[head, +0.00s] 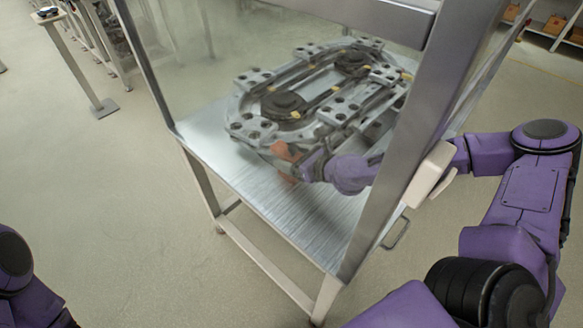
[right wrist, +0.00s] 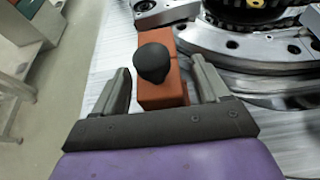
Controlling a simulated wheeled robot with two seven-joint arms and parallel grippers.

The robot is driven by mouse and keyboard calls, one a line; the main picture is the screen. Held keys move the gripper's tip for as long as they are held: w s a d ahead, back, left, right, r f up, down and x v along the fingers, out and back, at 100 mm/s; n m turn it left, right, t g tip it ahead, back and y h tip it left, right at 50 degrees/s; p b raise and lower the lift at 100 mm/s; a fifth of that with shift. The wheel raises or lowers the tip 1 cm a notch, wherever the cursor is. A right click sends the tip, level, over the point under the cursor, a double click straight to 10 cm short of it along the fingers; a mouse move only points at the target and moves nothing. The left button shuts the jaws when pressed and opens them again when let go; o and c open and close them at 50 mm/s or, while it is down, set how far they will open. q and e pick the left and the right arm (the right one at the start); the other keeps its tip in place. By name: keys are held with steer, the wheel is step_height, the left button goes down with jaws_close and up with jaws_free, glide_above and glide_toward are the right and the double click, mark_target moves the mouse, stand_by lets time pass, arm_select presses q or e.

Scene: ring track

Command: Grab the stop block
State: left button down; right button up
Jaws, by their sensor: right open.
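The stop block (head: 284,153) is orange-red and sits at the front edge of the ring track (head: 236,107), on the metal table inside the enclosure. In the right wrist view the stop block (right wrist: 162,95) carries a black round knob (right wrist: 153,62) on top. My right gripper (head: 293,170) reaches into the enclosure close to the block. In the right wrist view its two fingers (right wrist: 160,85) are open, one on each side of the block, with gaps visible on both sides. My left gripper is out of view; only part of my left arm shows at the lower left.
Metal posts of the enclosure (head: 403,150) stand between my head and the right forearm. A white handle (head: 430,175) is on the near right post. The table top (head: 300,212) is clear in front of the track. A small stand (head: 80,65) is at the far left.

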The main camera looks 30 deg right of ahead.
steer(key=shift+w+a+f, duration=0.1)
steer(key=shift+w+f, duration=0.05)
steer(key=shift+w, duration=0.2)
steer(key=shift+s, duration=0.1)
steer(key=c, duration=1.3)
jaws_close()
steer(key=shift+r, duration=0.25)
